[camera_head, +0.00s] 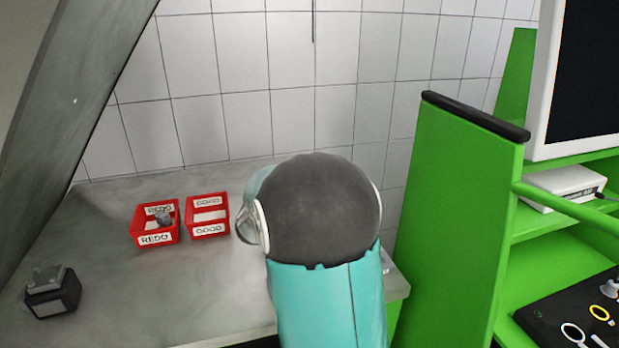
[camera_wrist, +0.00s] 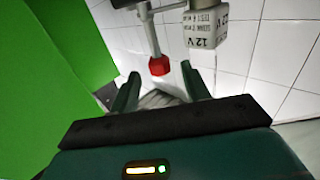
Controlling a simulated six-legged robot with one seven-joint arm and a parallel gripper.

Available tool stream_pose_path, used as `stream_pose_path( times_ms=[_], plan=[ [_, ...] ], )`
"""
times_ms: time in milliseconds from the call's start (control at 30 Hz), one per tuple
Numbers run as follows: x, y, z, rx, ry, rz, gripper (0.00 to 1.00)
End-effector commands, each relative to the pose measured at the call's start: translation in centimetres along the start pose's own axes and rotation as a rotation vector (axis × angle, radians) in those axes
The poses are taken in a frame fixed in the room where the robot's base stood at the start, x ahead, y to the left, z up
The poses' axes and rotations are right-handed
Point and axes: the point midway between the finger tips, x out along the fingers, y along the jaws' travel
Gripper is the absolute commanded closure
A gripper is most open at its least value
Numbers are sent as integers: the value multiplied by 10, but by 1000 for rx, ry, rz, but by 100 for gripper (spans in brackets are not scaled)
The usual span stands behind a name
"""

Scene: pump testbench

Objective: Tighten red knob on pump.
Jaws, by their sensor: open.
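In the wrist view, the red knob (camera_wrist: 159,65) sits on the end of a pale grey stem, seen at the top centre. A white box marked 12 V (camera_wrist: 203,42), with its lettering upside down, is to the right of the stem. My gripper (camera_wrist: 160,76) is open, with one dark green finger on each side of the knob in the picture. I cannot tell whether the knob is between the fingers in depth or beyond them. No contact shows. In the head view my arm fills the centre, and the knob and my gripper do not show.
Red bins marked REDO (camera_head: 157,238) and GOOD (camera_head: 207,230) stand on the grey table (camera_head: 110,290). A grey object sits in the REDO bin. A dark block (camera_head: 51,292) stands at the front left. A green panel (camera_head: 455,200) rises to the right of my arm.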

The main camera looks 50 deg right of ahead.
Motion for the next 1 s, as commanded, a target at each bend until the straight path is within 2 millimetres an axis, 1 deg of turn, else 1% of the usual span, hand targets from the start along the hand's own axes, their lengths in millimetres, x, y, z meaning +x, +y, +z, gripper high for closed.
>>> stream_pose_path(
  times_ms=[33,200,300,433,600,1000],
  plan=[
    [-13,-1,-1,0,0,-5,53],
    [-51,-1,-1,0,1,-4,53],
    [-71,-1,0,0,0,-4,53],
    [-89,-1,0,0,1,-3,53],
    [-97,0,0,0,1,-1,53],
    [-97,0,0,0,1,0,53]
  ],
)
